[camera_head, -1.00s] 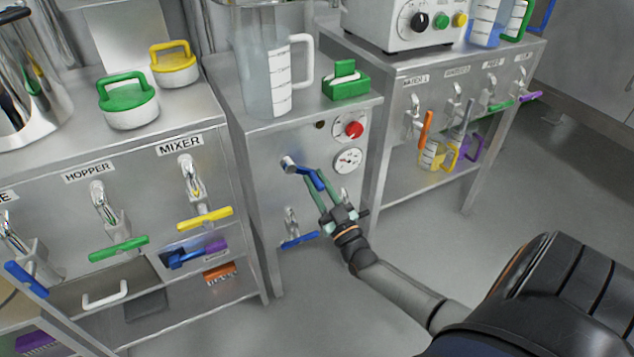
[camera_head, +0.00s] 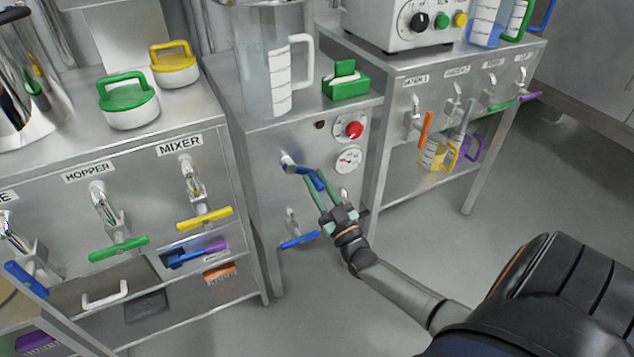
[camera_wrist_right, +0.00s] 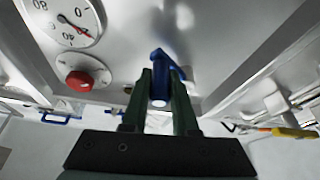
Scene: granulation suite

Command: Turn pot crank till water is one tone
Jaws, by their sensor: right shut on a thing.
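The pot crank (camera_head: 301,168) is a metal hub with a blue arm and handle on the front of the middle steel cabinet. My right gripper (camera_head: 315,184) reaches it from the lower right and is shut on the blue handle. In the right wrist view the blue crank handle (camera_wrist_right: 160,90) sits between the two green fingers of my right gripper (camera_wrist_right: 160,98). A clear jug (camera_head: 264,75) with a white handle and pale bluish contents stands on the cabinet. Whether its contents are one tone is hard to tell. My left gripper is not in view.
A red knob (camera_head: 354,130) and a dial gauge (camera_head: 348,159) sit right of the crank; the red knob (camera_wrist_right: 79,81) also shows at the wrist. A blue-handled tap (camera_head: 299,240) is below. A green-handled block (camera_head: 346,81) stands on the cabinet top.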

